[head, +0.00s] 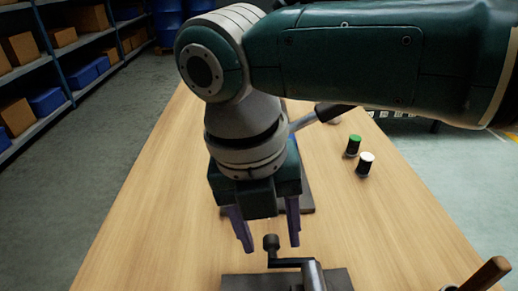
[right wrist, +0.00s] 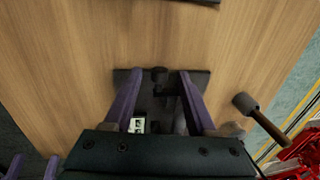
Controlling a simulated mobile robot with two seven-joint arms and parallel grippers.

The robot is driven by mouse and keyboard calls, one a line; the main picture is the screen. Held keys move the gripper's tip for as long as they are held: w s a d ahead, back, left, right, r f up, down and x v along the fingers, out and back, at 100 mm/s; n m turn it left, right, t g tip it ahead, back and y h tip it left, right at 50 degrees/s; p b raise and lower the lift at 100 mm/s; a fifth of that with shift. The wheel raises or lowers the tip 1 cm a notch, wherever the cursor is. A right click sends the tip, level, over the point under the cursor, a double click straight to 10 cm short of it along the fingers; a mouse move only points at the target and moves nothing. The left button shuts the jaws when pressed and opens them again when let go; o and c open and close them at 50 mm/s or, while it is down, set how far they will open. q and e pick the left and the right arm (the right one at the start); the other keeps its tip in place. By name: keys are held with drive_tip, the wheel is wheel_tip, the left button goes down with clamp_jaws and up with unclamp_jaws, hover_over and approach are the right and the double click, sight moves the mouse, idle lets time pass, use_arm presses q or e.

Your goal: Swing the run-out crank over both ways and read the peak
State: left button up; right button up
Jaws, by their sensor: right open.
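The run-out crank (head: 290,262) is a dark arm with an upright black knob (head: 271,243) and a grey metal shaft (head: 313,275). It stands on a dark base plate (head: 340,280) at the near end of the wooden table. My right gripper (head: 269,244) is open, its purple fingers pointing down either side of the knob and apart from it. In the right wrist view the knob (right wrist: 159,74) shows between the fingertips; a small white display (right wrist: 137,125) lies below it, too small to read. Two purple pieces at that view's lower left may be my left gripper's fingers.
A green-capped bottle (head: 353,146) and a white-capped bottle (head: 365,164) stand right of my arm. A wooden-handled tool (head: 487,273) lies at the near right. The table's left side is clear.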

drive_tip(key=shift+c, duration=0.3)
clamp_jaws()
idle(0.3)
